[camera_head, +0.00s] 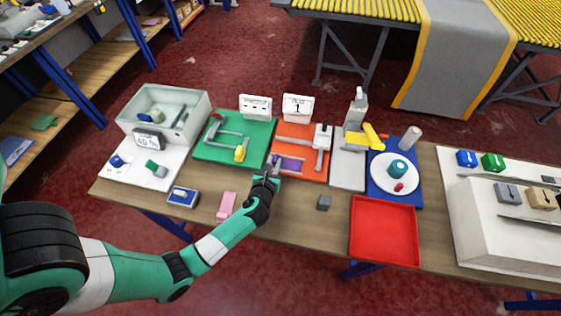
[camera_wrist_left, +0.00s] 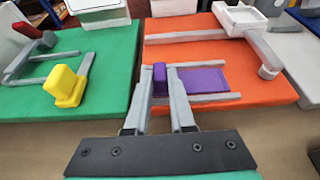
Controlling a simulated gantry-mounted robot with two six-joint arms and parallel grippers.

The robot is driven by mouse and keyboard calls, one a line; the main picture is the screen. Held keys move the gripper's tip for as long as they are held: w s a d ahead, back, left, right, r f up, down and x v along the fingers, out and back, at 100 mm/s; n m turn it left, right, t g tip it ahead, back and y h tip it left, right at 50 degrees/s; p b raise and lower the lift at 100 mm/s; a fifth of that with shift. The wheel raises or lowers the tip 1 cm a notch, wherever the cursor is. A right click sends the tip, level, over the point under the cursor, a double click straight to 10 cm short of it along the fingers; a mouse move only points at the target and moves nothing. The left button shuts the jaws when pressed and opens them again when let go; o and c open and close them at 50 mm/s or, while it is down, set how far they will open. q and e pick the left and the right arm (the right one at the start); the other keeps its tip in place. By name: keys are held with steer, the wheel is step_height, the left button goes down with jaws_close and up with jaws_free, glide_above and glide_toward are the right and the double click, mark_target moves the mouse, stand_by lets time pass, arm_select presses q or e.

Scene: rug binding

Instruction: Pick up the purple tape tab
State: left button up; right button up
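The purple tape tab (camera_wrist_left: 159,72) is a small upright block at the left end of a flat purple strip (camera_wrist_left: 202,80). The strip lies between grey rails on an orange board (camera_wrist_left: 265,92); it also shows in the head view (camera_head: 289,164). My left gripper (camera_wrist_left: 160,80) is at the board's near left edge, its fingertips on either side of the tab. Little or no gap shows between the tab and the fingers, and I cannot tell whether they press on it. In the head view the left gripper (camera_head: 268,178) partly hides this spot. My right gripper is not in view.
A green board (camera_wrist_left: 105,95) with a yellow block (camera_wrist_left: 66,85) stands close on the left. A white stand (camera_head: 322,135) rises at the orange board's right. A pink block (camera_head: 226,206), a grey cube (camera_head: 323,202) and a red tray (camera_head: 384,232) are along the table's front.

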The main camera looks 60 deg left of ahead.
arm_select(q)
jaws_close()
steer(key=shift+r+p, duration=0.45)
steer(key=shift+r, duration=0.15)
step_height(320, 180, up, 3)
steer(key=shift+s+d+p, duration=0.1)
steer(key=shift+d+p, duration=0.05)
steer(key=shift+p, duration=0.9)
steer(key=a+r+p+v, duration=0.1)
steer(key=p+v, duration=0.1)
steer(key=v, duration=0.6)
steer(key=a+r+p+v, duration=0.1)
steer(key=r+p+v, duration=0.1)
steer(key=v, duration=0.6)
steer(key=shift+s, duration=0.3)
